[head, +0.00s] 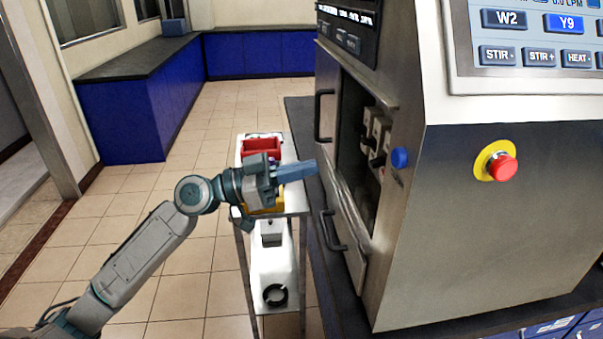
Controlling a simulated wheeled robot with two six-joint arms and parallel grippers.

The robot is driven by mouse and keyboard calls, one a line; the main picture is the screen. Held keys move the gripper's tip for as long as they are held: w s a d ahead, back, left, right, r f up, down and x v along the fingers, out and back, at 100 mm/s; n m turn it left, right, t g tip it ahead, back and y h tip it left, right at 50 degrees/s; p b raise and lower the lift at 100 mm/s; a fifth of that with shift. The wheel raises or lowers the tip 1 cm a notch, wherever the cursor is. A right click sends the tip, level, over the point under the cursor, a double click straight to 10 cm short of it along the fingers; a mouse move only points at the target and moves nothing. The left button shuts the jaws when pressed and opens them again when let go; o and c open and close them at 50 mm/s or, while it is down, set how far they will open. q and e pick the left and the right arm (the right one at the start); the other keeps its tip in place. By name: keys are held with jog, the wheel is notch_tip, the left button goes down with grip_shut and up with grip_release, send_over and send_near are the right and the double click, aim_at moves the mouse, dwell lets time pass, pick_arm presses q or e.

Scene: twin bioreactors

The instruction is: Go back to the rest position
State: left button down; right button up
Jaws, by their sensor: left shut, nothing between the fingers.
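My left gripper (312,168) is shut and empty. It reaches in from the left on its grey arm, with its fingertips pointing right toward the open front recess of the steel bioreactor cabinet (480,240). In the picture the fingertips end just left of the cabinet's front; I cannot tell the exact gap. Inside the recess are several switches (376,138) with dark levers. A blue knob (400,157) sits on the cabinet's edge beside the recess. My right gripper is not in view.
A red emergency button (502,168) on a yellow ring and a screen (540,35) are on the cabinet's side. A small stand with a red bin (262,147) is behind my gripper. Blue counters (125,120) line the back. The tiled floor (170,260) is clear at left.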

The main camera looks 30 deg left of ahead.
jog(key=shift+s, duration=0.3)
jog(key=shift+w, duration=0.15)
